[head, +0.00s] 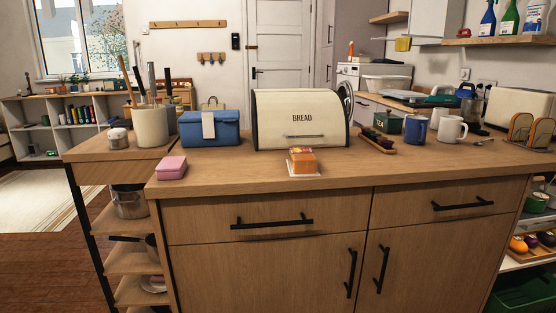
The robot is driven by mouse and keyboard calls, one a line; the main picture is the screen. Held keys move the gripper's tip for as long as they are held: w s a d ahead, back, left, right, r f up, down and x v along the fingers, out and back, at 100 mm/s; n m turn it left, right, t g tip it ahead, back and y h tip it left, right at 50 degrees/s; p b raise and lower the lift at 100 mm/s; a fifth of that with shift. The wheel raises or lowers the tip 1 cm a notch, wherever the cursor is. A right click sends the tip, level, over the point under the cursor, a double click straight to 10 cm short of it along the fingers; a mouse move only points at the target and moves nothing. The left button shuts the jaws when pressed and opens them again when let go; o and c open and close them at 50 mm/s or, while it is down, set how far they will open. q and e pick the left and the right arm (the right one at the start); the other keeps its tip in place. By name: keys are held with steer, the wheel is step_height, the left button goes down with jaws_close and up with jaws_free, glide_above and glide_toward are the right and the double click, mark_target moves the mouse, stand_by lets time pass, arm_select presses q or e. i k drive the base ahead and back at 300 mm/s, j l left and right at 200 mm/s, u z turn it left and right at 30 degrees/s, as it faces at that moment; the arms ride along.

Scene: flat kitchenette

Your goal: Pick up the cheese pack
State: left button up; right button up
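An orange pack (302,161), which looks like the cheese pack, sits on a small white square (304,174) on the wooden counter (235,180), in front of the bread bin. It has an orange-brown top with a pale mark, too small to read. Its front and top are unobstructed. Neither of my grippers is in view, so I cannot tell their state or distance from the pack.
Behind the pack stands the cream bread bin (297,120). A pink box (172,167) and blue box (209,129) are to its left; a small wooden tray (378,142) and mugs (415,129) are to its right. The counter beside the pack is clear.

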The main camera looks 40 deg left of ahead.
mark_target(301, 161)
steer(key=u, duration=1.25)
